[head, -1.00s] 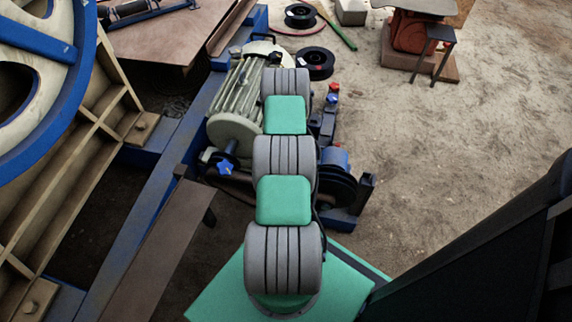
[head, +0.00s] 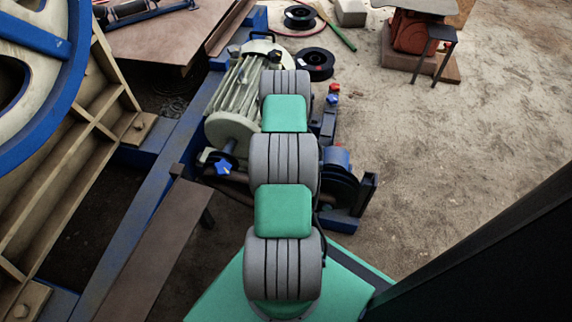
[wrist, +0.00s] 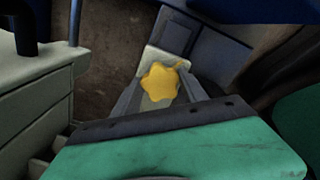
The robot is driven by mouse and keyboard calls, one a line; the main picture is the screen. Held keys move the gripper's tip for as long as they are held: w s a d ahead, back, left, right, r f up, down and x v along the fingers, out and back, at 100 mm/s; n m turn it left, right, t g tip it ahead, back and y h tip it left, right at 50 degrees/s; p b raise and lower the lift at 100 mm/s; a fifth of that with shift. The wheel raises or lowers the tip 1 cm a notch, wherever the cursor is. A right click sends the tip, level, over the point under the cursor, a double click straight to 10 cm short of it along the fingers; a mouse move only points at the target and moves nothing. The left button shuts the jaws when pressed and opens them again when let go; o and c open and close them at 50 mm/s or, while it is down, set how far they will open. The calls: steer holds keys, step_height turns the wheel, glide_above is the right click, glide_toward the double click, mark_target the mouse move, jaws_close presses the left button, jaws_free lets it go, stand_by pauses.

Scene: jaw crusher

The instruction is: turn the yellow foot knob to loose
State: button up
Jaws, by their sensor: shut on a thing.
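The yellow foot knob (wrist: 160,82) is a lobed, star-like knob in the middle of the wrist view, in front of a pale plate (wrist: 163,60). My gripper (wrist: 158,88) has a grey finger on each side of the knob and is shut on it. The fingertips are partly hidden by the knob and the dark edge of my gripper body. I cannot read the knob's turn angle or any marking. In the head view my own arm hides the knob and my gripper.
In the head view a pale ribbed motor (head: 240,95) and a blue star knob (head: 223,167) stand left of my arm. A red knob (head: 334,88) is to its right. A large blue-rimmed wheel (head: 70,60) fills the left. Open sandy ground (head: 450,140) lies right.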

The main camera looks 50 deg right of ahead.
steer(key=n, duration=0.3)
steer(key=n+b, duration=0.1)
steer(key=n, duration=0.2)
steer(key=shift+w+a+f+n, duration=0.1)
steer(key=shift+a+n, duration=0.05)
steer(key=shift+n, duration=0.25)
stand_by(0.3)
steer(key=o, duration=1.4)
steer(key=shift+c, duration=0.2)
steer(key=shift+r, duration=0.2)
step_height(320, 180, up, 8)
steer(key=p, duration=0.3)
steer(key=shift+f, duration=0.2)
